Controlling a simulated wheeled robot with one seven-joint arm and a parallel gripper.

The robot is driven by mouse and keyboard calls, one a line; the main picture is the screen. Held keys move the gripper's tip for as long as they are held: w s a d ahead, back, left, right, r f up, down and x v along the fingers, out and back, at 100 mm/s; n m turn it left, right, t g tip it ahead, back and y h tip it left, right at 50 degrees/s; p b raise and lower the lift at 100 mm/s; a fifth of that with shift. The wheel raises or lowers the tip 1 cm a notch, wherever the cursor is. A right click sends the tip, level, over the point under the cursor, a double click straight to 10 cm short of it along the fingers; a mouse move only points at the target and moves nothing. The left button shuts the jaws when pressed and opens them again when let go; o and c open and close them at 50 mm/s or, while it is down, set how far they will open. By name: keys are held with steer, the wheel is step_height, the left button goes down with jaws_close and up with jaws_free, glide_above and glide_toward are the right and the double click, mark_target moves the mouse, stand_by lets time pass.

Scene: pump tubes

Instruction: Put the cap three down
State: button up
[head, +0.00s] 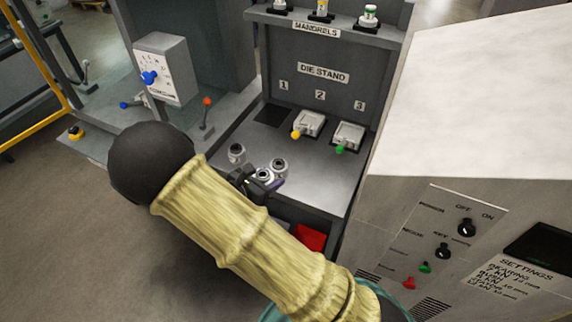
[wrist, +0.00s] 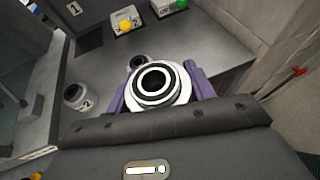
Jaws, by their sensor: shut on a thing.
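My gripper (head: 261,182) is shut on a white, ring-shaped cap (wrist: 155,88) with a black round opening. In the wrist view its purple fingers (wrist: 160,92) press the cap from both sides, and no number shows on it. In the head view the held cap (head: 265,175) is partly hidden by the gripper, low over the grey bench. I cannot tell whether it touches the bench. A similar cap (wrist: 138,62) is close behind it. Another cap marked 2 (wrist: 73,95) stands apart to the left; it also shows in the head view (head: 236,152).
The grey bench (head: 325,180) has free room on its right front. The die stand has labels 1, 2 and 3, with a yellow-knobbed block (head: 309,124) and a green-knobbed block (head: 348,136). A dark square (head: 271,115) lies below label 1. A large cabinet (head: 440,210) stands close right.

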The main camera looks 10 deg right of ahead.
steer(key=w+d+m+g+h+b, duration=0.1)
steer(key=w+d+b, duration=0.1)
steer(key=d, duration=0.6)
steer(key=w+d+m+g+h+b, duration=0.1)
steer(key=w+d, duration=0.3)
steer(key=d, duration=0.5)
steer(key=shift+w+d+r+m+b, duration=0.2)
steer(key=shift+w+r+m+b, duration=0.1)
steer(key=shift+b, duration=0.35)
steer(key=shift+f, duration=0.2)
glide_above(319, 178)
steer(key=shift+f, duration=2.8)
steer(key=shift+f, duration=0.1)
steer(key=shift+f+p, duration=0.3)
steer(key=shift+f, duration=1.7)
